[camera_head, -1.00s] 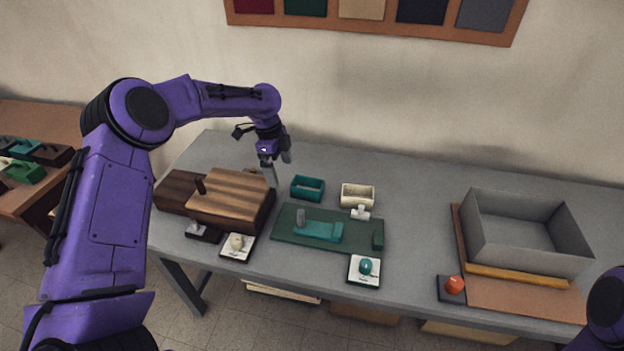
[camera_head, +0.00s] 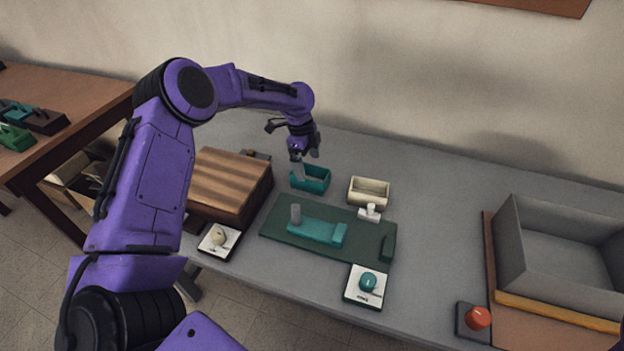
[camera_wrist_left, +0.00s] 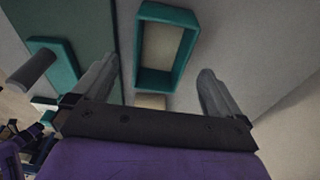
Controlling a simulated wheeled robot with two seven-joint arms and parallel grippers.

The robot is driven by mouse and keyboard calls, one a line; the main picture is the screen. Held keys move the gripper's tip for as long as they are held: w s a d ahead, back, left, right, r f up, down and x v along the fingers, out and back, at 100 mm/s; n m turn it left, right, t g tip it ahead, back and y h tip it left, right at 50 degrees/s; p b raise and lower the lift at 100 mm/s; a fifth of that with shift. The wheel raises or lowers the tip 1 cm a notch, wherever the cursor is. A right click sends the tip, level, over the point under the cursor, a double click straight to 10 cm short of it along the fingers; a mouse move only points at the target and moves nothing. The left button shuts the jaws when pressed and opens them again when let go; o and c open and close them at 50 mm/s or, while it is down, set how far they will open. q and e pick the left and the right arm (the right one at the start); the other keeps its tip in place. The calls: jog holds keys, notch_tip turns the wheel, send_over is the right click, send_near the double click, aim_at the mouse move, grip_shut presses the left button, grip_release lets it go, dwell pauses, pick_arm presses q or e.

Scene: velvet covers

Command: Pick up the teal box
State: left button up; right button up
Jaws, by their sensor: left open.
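The teal box (camera_head: 313,186) is a small open-topped tray on the grey table, left of a cream box (camera_head: 368,191). My left gripper (camera_head: 305,162) is open and hangs just above the teal box's left end, its fingers pointing down. In the left wrist view the teal box (camera_wrist_left: 168,14) shows beyond and between the two spread fingers (camera_wrist_left: 158,85). The fingers appear empty; whether one touches the box rim is unclear. My right gripper is out of view.
A striped wooden block (camera_head: 225,184) stands left of the box. In front lies a dark green mat (camera_head: 275,232) with a teal piece (camera_head: 318,231) and an upright grey peg (camera_head: 296,214). A large grey bin (camera_head: 510,250) stands at right. The table behind the boxes is clear.

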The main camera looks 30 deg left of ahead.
aim_at(311, 176)
pick_arm(q)
jog(key=f, duration=0.2)
jog(key=f+p, duration=0.1)
jog(key=f, duration=0.1)
jog(key=d+f, duration=0.1)
jog(key=f, duration=0.1)
jog(key=shift+w+f+p, duration=0.15)
jog(key=shift+w+p, duration=0.05)
jog(key=shift+p, duration=0.1)
jog(key=c, duration=1)
jog(key=shift+c, duration=0.2)
